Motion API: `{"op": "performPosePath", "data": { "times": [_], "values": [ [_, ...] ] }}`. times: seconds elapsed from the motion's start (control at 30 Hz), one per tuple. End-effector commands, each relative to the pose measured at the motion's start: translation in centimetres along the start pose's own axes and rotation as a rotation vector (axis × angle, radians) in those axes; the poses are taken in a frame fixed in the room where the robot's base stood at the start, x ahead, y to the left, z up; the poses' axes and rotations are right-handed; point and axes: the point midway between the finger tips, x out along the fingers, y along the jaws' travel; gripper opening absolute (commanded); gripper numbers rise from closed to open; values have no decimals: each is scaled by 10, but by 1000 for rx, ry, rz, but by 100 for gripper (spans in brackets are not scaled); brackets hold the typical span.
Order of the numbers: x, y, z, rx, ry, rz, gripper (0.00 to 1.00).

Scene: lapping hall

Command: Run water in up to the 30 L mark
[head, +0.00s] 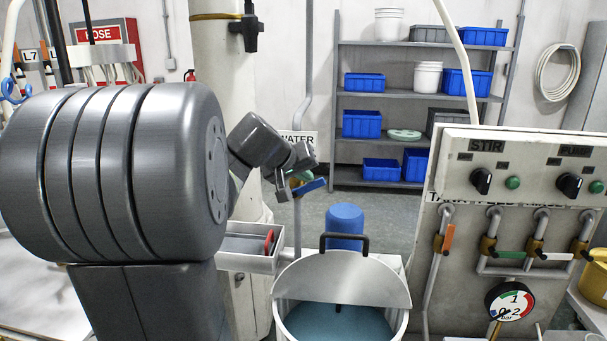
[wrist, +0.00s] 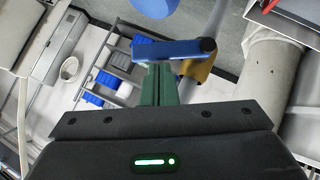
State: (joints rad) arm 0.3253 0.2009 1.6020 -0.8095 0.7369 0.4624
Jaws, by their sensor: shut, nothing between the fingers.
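My gripper (head: 284,184) is shut and empty, up at the water pipe below the WATER sign (head: 297,138). A blue valve lever (head: 312,186) is right at its fingertips and lies roughly crosswise to the upright pipe (head: 297,222). In the wrist view the closed green fingers (wrist: 157,84) end at the lever (wrist: 172,50); I cannot tell if they touch. A brass valve body (wrist: 198,68) shows behind the lever. The tank (head: 279,300) holds blue-green liquid (head: 345,325) under a half lid (head: 345,278). No 30 L mark is readable.
A tray (head: 240,262) with a red-handled thing stands left of the tank. A blue drum (head: 344,222) is behind it. The control panel (head: 535,160) with valves and a gauge (head: 512,301) stands to the right. Shelves (head: 410,97) with blue bins are at the back.

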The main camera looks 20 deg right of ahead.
Motion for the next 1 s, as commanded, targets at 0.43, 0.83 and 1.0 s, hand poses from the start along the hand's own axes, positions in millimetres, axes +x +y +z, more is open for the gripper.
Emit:
{"op": "performPosePath", "data": {
  "times": [0.43, 0.83, 1.0],
  "values": [
    [5, -1, 5, 2, 0, 0, 0],
    [9, 3, 9, 1, 0, 0, 0],
    [7, 4, 7, 1, 0, 0, 0]
  ]
}}
